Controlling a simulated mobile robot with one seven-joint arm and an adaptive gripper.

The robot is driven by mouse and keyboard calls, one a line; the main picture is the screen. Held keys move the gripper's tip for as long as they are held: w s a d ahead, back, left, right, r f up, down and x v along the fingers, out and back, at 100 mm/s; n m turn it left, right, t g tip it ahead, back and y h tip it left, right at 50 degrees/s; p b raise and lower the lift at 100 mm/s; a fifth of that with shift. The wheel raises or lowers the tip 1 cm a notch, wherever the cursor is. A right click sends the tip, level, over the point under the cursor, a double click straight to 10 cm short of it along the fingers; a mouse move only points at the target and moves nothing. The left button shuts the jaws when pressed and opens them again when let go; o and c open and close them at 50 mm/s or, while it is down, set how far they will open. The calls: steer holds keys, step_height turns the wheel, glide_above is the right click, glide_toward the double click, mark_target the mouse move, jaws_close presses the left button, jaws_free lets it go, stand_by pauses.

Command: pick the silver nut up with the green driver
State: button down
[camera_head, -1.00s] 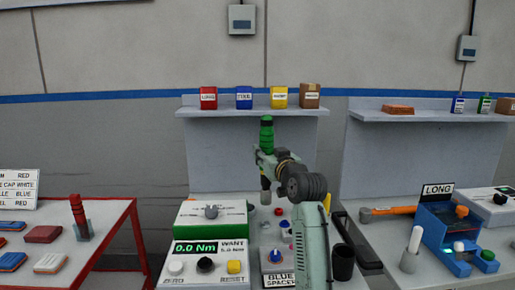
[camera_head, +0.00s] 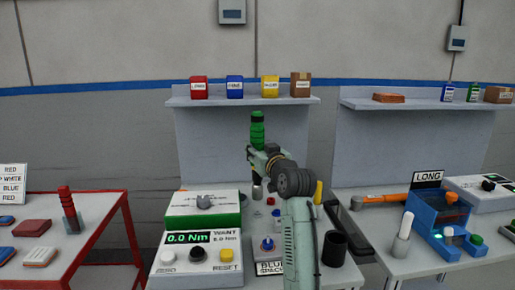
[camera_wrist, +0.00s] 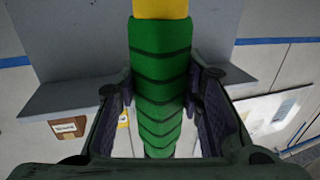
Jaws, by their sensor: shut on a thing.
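My gripper (camera_head: 259,158) is shut on the green driver (camera_head: 257,130), which stands upright above the middle bench. A silver socket end (camera_head: 257,190) shows below the gripper, over the bench top. In the wrist view the driver's ribbed green handle (camera_wrist: 160,60) runs between the two dark fingers, with a yellow band at the top edge. I cannot make out the silver nut among the small parts on the bench; it is too small or hidden by the driver and my arm.
A torque tester (camera_head: 205,238) reading 0.0 Nm stands left of my arm. A blue-knobbed spacer box (camera_head: 268,245) and black cup (camera_head: 334,249) stand close by. A yellow-handled tool (camera_head: 318,192) is right of my wrist. Boxes line the shelf (camera_head: 238,101) behind.

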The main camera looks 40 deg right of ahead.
steer(key=shift+f+b, duration=1.35)
steer(key=shift+f, duration=0.9)
steer(key=shift+s+f+b, duration=0.1)
steer(key=shift+f+b, duration=0.4)
steer(key=shift+f, duration=0.2)
steer(key=shift+r, duration=0.1)
stand_by(0.4)
steer(key=shift+r+p, duration=1.55)
steer(key=shift+r, duration=0.65)
